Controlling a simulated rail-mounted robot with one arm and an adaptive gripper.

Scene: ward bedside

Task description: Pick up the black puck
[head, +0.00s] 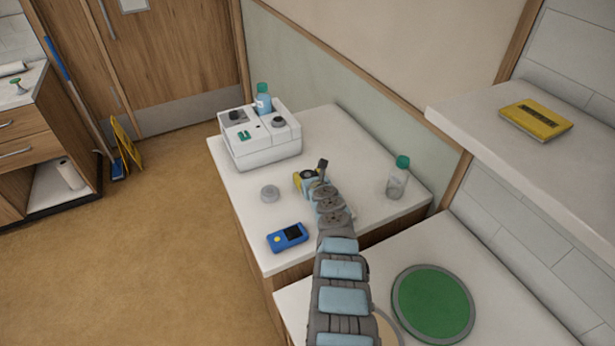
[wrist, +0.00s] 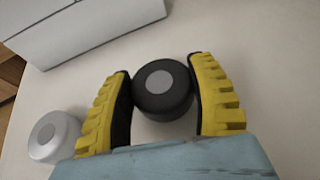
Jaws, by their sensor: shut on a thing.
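The black puck (wrist: 164,91), with a grey disc on its top, sits between the two yellow ribbed fingers of my gripper (wrist: 165,92) in the wrist view. Both fingertips press on its sides, so the gripper is shut on it. Whether the puck touches the table or is slightly raised I cannot tell. In the head view my gripper (head: 303,181) is low over the bedside table (head: 330,125), and the puck cannot be made out clearly there.
A light grey puck (head: 269,193) stands left of my gripper, also in the wrist view (wrist: 54,137). A white machine (head: 262,150) is behind, a blue device (head: 288,237) in front, and a green-capped bottle (head: 397,180) to the right. A green disc (head: 433,303) lies on the nearer counter.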

